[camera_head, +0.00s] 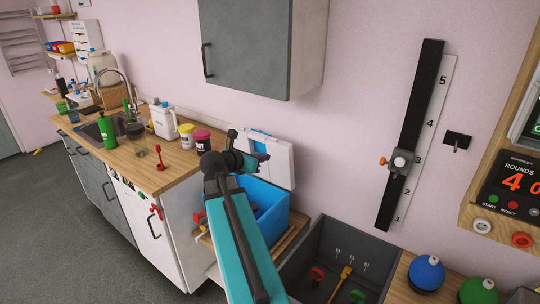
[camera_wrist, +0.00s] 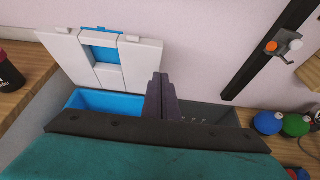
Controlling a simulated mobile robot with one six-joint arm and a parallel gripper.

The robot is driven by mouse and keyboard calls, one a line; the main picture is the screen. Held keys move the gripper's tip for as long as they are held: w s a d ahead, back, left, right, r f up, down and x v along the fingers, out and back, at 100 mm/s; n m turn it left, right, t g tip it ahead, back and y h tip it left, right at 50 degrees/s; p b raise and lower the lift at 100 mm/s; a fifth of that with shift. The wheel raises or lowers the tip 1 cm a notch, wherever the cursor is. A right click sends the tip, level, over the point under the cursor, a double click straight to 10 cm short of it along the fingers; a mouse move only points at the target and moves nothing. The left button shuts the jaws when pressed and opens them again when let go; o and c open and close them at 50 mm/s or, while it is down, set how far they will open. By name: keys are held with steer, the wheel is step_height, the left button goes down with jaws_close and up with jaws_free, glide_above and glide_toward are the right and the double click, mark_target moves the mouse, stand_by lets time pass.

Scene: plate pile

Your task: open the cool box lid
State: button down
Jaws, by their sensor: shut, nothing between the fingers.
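The cool box is a blue open box (camera_head: 267,194) on a low wooden surface beside the counter, partly hidden by my arm. Its white lid (camera_head: 283,163) stands raised at the back near the wall, with a blue inner panel. In the wrist view the lid (camera_wrist: 138,62) is upright at the upper left, and the blue inside of the box (camera_wrist: 88,99) shows below it. My gripper (camera_head: 263,157) is in front of the raised lid, above the box. In the wrist view its dark fingers (camera_wrist: 160,80) are together and empty, right of the lid; contact is unclear.
A dark grey bin (camera_head: 325,240) with several tools stands right of the box. The counter (camera_head: 170,158) on the left holds bottles, jars and a sink. A grey wall cabinet (camera_head: 245,50) hangs above. Blue (camera_head: 426,272) and green (camera_head: 478,290) round objects stand at the right.

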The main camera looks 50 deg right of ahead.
steer(key=p, duration=0.4)
glide_toward(287, 149)
steer(key=f+x, duration=0.1)
steer(key=x, duration=0.3)
steer(key=shift+d+r, duration=0.15)
steer(key=shift+d, duration=0.75)
steer(key=d+r+p, duration=0.1)
steer(key=d+p, duration=0.1)
steer(key=d, duration=0.7)
steer(key=shift+w+p, duration=0.15)
steer(key=shift+p, duration=0.15)
steer(key=shift+a+r, duration=0.15)
